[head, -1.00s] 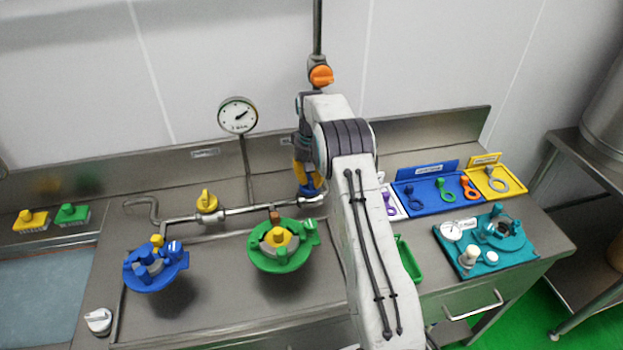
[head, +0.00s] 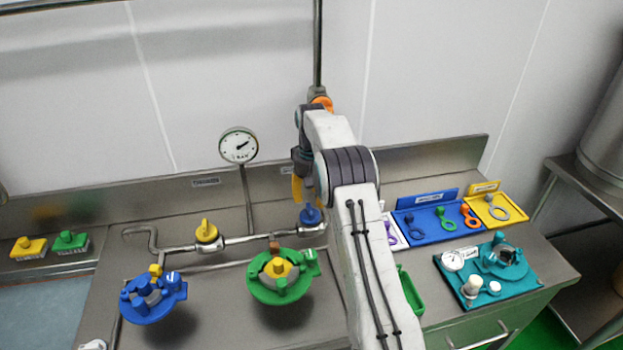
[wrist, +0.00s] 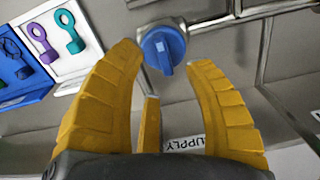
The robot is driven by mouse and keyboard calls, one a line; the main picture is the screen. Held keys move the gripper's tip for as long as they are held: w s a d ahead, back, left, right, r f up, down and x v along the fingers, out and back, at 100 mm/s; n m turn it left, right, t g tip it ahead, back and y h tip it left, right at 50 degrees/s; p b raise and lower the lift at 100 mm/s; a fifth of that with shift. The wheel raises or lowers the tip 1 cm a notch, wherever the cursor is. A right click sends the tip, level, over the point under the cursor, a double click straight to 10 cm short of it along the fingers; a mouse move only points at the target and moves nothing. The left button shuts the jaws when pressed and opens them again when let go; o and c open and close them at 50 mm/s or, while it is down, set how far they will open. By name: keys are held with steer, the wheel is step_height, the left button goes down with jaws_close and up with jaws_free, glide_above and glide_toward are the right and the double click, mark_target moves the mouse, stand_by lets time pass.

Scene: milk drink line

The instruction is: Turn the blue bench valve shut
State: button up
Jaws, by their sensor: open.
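The blue bench valve (head: 310,216) sits on the steel pipe at the back of the bench, partly hidden by my arm in the head view. In the wrist view the blue valve (wrist: 162,48) shows its round cap and raised handle, which lies roughly across the pipe. My gripper (head: 303,193) is above the valve, apart from it. In the wrist view my gripper's (wrist: 167,60) yellow fingers are spread, with the valve just beyond and between their tips. Nothing is held.
A yellow valve (head: 206,232) is on the same pipe, left of the blue one. A pressure gauge (head: 239,145) rises behind. Blue (head: 150,310) and green (head: 266,292) housings stand in front. A blue tray (head: 405,216) lies to the right.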

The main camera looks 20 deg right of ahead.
step_height(320, 180, up, 7)
stand_by(0.4)
steer(key=shift+r, duration=0.1)
stand_by(0.4)
step_height(320, 180, up, 8)
steer(key=r+t, duration=0.1)
glide_above(311, 209)
steer(key=s+a, duration=0.4)
steer(key=s, duration=0.1)
steer(key=s+a+r+n+t, duration=0.1)
steer(key=s+a+r, duration=0.1)
steer(key=s, duration=0.4)
steer(key=s+a+r, duration=0.3)
steer(key=s, duration=0.2)
steer(key=s+a+f+t, duration=0.1)
steer(key=s+f, duration=0.2)
steer(key=s, duration=0.7)
steer(key=s+a+f+n+t, duration=0.1)
steer(key=s+a+f, duration=0.1)
steer(key=s, duration=0.8)
steer(key=shift+s+a+f+t, duration=0.25)
steer(key=shift+s+f+t, duration=0.1)
steer(key=shift+f, duration=0.45)
